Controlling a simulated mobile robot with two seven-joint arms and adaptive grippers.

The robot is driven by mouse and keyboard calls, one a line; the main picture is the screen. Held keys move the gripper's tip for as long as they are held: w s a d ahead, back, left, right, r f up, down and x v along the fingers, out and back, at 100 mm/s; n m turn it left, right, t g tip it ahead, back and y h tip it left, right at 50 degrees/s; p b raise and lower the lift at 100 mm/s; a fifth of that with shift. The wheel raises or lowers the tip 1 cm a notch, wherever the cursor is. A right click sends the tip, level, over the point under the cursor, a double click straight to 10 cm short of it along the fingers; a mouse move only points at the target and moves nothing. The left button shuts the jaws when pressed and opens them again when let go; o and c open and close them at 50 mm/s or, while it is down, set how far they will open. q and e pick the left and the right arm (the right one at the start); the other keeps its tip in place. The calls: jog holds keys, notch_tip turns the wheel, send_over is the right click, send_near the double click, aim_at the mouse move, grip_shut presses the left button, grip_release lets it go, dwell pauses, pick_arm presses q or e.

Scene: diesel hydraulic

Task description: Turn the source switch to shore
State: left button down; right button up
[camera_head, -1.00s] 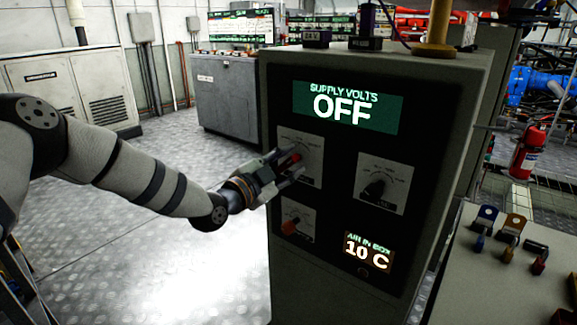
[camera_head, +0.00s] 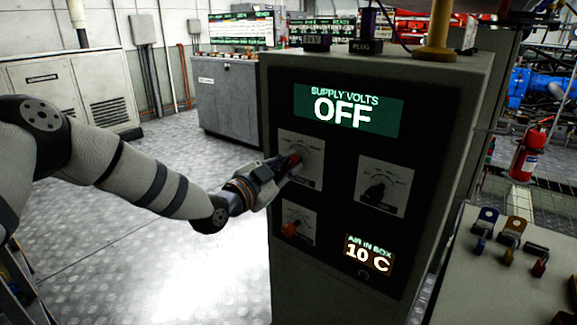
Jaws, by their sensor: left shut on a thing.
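A grey cabinet with a black front panel stands in the middle. Its upper left dial plate (camera_head: 312,150) carries a knob with a red part (camera_head: 295,160). My left gripper (camera_head: 286,166) is shut on this knob and hides much of it. The plate's lettering is too small to read, so I cannot tell which position is which. A second dial plate with a black knob (camera_head: 376,191) is to the right, and a third with an orange-red knob (camera_head: 290,229) is below. A green display (camera_head: 347,112) reads "SUPPLY VOLTS OFF". My right gripper is out of view.
A small display (camera_head: 368,256) reads "AIR IN BOX 10 C". A bench with coloured switches (camera_head: 500,280) is at the lower right, and a red fire extinguisher (camera_head: 527,155) stands behind it. Small labelled blocks and a brass post (camera_head: 436,40) sit on the cabinet top. The floor at left is clear.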

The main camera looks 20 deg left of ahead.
pick_arm(q)
jog(key=n, duration=0.4)
jog(key=shift+n, duration=0.3)
jog(key=n, duration=0.3)
jog(key=shift+a+n, duration=0.15)
jog(key=shift+n, duration=0.15)
jog(key=n, duration=0.4)
jog(key=shift+a+f+b, duration=0.1)
jog(key=shift+b, duration=0.3)
jog(key=shift+w+n+b, duration=0.1)
jog(key=shift+n+b, duration=0.2)
jog(key=shift+n, duration=1.3)
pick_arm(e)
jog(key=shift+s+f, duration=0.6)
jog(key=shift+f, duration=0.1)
pick_arm(q)
jog(key=c, duration=1.6)
grip_release()
jog(key=shift+o, duration=0.2)
